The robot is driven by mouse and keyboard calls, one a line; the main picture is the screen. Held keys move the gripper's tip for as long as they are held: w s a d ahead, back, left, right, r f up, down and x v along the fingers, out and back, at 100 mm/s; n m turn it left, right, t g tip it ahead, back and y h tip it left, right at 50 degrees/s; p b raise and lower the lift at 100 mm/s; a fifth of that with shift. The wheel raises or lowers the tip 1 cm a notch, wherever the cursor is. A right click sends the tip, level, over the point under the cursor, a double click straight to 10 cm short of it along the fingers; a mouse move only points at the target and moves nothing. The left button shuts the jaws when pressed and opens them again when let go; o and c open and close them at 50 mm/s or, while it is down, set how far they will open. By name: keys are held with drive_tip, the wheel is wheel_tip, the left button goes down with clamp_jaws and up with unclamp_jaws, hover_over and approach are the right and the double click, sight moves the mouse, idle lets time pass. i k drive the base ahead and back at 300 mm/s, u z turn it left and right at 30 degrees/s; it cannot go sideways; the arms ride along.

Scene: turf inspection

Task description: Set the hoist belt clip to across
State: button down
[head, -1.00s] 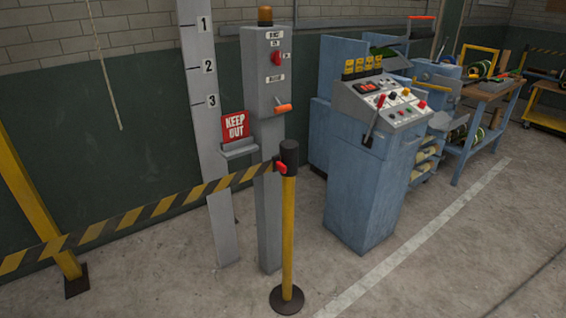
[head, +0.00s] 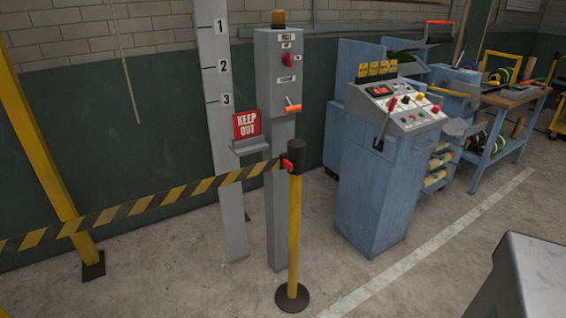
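The hoist belt is a black-and-yellow striped band (head: 150,207). It runs from the left edge, past the yellow leaning post, to the head of a yellow stanchion (head: 294,235) with a black cap and round black base. A small red clip (head: 287,165) shows at the belt's right end, against the left side of the stanchion head. Whether it is latched there is too small to tell. My gripper is not in view.
Behind the stanchion stand a grey control post (head: 281,85) with an orange lever and a numbered grey column (head: 220,120) with a red KEEP OUT sign (head: 247,124). A blue console (head: 380,190) stands right. Floor in front is open. An unclear grey shape fills the lower right corner.

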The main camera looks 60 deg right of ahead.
sight(285, 164)
drive_tip(key=u, duration=0.3)
drive_tip(key=k, duration=1.9)
drive_tip(key=z, duration=0.6)
drive_tip(key=i, duration=1)
drive_tip(key=u, duration=0.05)
